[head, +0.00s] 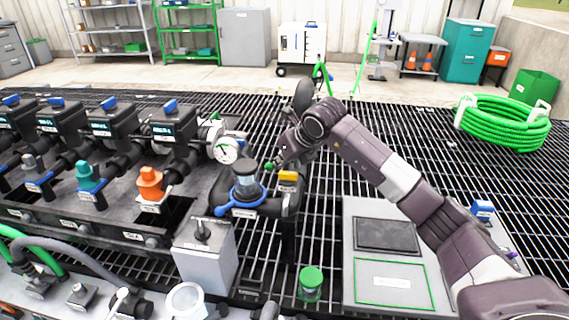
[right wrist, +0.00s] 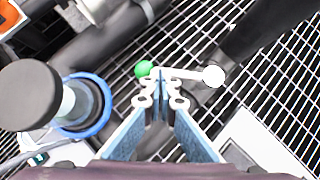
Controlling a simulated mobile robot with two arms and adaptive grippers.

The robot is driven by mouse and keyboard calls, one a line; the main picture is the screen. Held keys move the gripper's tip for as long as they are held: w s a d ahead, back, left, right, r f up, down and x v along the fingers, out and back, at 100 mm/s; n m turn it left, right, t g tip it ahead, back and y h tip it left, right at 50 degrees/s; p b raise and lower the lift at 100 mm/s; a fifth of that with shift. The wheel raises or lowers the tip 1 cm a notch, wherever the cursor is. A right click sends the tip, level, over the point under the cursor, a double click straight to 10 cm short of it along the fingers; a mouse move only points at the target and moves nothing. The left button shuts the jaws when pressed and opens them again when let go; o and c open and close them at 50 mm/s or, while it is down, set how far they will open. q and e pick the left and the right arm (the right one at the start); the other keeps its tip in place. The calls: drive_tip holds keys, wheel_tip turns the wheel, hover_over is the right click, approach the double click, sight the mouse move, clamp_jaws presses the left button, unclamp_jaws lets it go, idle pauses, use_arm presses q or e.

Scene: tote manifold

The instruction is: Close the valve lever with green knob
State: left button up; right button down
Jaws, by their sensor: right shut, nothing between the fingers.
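The green knob (head: 268,166) shows just left of my right gripper (head: 279,161) in the head view, beside the black pipework. In the right wrist view the green knob (right wrist: 143,68) sits at the left end of a white lever (right wrist: 180,74), which runs across to a round white end on the right. My right gripper (right wrist: 160,98) is shut and empty. Its fingertips are close to the knob and lever; whether they touch, I cannot tell. The valve body under the lever is mostly hidden. My left gripper is not in view.
A clear cylinder with a blue ring (head: 247,190) stands left of the gripper, and a yellow block (head: 288,176) is just below it. A pressure gauge (head: 226,150) is at the left. A grey panel (head: 388,250) lies at the right. Open grating (head: 400,130) lies beyond.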

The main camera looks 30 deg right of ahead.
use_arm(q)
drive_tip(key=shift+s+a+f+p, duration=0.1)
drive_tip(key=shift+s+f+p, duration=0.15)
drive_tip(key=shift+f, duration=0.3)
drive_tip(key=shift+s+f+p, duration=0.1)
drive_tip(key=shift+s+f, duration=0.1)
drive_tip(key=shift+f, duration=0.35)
use_arm(e)
drive_tip(key=w, duration=0.4)
drive_tip(key=shift+w+a, duration=0.1)
drive_tip(key=shift+a, duration=0.2)
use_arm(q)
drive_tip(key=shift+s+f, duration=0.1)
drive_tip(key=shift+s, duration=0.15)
use_arm(e)
drive_tip(key=shift+d, duration=0.1)
